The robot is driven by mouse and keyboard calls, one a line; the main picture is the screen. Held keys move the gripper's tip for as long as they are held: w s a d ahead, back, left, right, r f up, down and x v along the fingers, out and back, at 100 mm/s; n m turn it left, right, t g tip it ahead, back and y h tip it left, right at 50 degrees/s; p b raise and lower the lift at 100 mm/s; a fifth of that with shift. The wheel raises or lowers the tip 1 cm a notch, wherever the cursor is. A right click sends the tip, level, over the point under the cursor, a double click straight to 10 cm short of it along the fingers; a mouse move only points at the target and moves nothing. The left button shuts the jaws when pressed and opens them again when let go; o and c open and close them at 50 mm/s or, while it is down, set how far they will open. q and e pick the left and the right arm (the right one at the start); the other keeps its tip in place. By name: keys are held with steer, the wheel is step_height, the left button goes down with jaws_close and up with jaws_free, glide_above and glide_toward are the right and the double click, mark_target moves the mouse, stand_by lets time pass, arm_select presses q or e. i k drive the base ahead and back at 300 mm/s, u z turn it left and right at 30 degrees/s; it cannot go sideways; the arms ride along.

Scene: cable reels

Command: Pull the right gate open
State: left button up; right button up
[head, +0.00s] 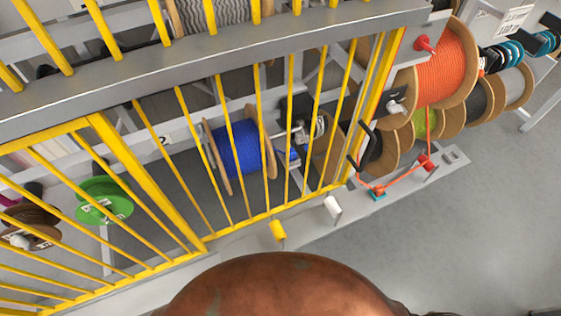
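The right gate (245,205) is a panel of thin yellow vertical bars under a broad grey rail (215,65). A thick slanted yellow post (148,185) marks its left side, and a yellow edge post (382,85) marks its right side. It looks closed, in front of the reel rack. A black bracket-shaped handle (353,165) sticks out at its right edge. Neither of my grippers is in view, and nothing touches the handle.
Behind the bars are a blue reel (240,150) and a green reel (103,200). An orange reel (440,75) and several others stand right of the gate. A rounded brown surface (280,285), unidentified, fills the bottom middle. Grey floor (480,220) is clear at lower right.

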mark_target(395, 37)
steer(key=k, duration=1.2)
steer(key=u, duration=0.6)
steer(key=i, duration=0.95)
steer(key=z, duration=0.6)
